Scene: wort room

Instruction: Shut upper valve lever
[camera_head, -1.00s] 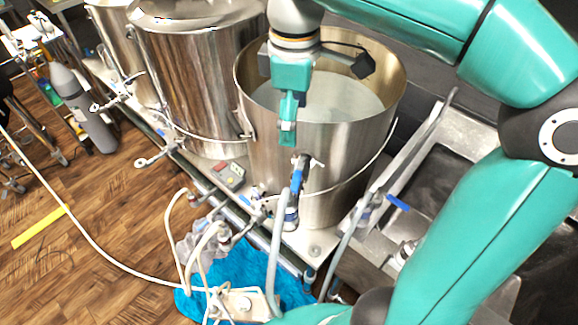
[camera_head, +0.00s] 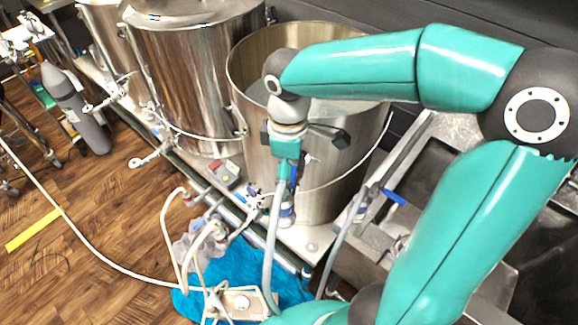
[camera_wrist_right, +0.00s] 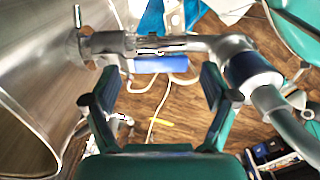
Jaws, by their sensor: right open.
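The upper valve is a metal pipe fitting (camera_wrist_right: 200,44) on the side of the open steel kettle (camera_head: 330,185). Its blue lever (camera_wrist_right: 152,64) shows in the right wrist view, lying across the picture just beyond and between my fingertips. In the head view the lever is mostly hidden behind my gripper. My right gripper (camera_wrist_right: 160,88) is open, with one finger on each side of the lever and no clear contact. In the head view my right gripper (camera_head: 284,160) hangs in front of the kettle wall at the valve. My left gripper is not in view.
A grey hose (camera_head: 273,235) runs down from the valve's blue-banded fitting (camera_wrist_right: 250,72). Another blue lever (camera_head: 394,197) sits to the right beside a second hose. A closed steel kettle (camera_head: 190,80) stands left. A blue cloth (camera_head: 240,265) and a pump lie below.

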